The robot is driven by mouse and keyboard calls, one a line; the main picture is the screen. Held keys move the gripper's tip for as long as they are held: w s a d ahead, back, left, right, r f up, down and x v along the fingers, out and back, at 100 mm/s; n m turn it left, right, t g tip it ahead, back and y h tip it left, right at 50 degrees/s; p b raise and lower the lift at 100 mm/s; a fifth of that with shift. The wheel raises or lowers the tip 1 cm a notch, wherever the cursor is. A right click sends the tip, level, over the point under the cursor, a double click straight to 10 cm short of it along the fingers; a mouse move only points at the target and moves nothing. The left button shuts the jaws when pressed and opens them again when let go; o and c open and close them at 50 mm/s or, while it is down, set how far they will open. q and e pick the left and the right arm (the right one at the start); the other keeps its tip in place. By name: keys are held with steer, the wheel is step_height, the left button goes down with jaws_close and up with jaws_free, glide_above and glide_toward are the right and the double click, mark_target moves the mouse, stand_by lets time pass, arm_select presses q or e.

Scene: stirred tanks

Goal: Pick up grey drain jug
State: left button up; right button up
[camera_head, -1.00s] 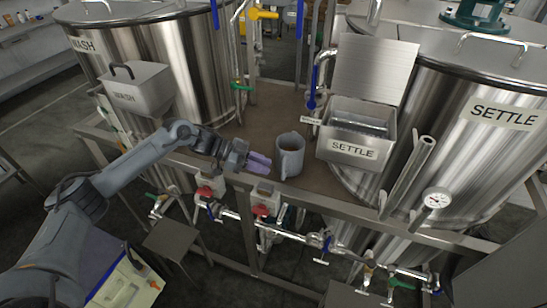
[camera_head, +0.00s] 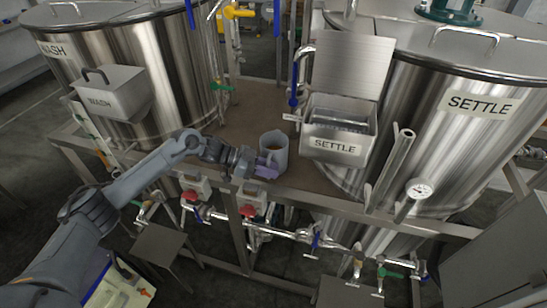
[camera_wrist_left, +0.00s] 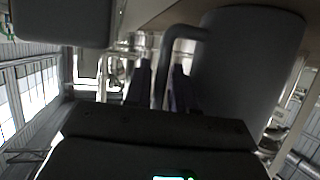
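The grey drain jug (camera_head: 274,143) stands upright on the brown deck between the two tanks, with a brownish inside showing at its open top. My left gripper (camera_head: 266,168) is at the near side of the jug, low against its body in the head view. In the left wrist view the jug (camera_wrist_left: 250,60) fills the upper right, and its bent handle (camera_wrist_left: 168,50) runs down between the two fingers (camera_wrist_left: 161,90). The fingers look apart, with a gap beside the handle. My right gripper is in neither view.
The SETTLE box (camera_head: 338,130) hangs on the settle tank (camera_head: 455,120) just right of the jug. The wash tank (camera_head: 140,65) with its WASH box (camera_head: 108,95) stands left. A metal frame rail (camera_head: 330,203) with valves and pipes runs below the deck's front edge.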

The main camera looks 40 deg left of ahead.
arm_select(q)
steer(key=shift+w+d+f, duration=0.25)
steer(key=shift+w+d, duration=0.15)
steer(key=shift+d, duration=0.1)
jaws_close()
steer(key=shift+r, duration=0.1)
stand_by(1.1)
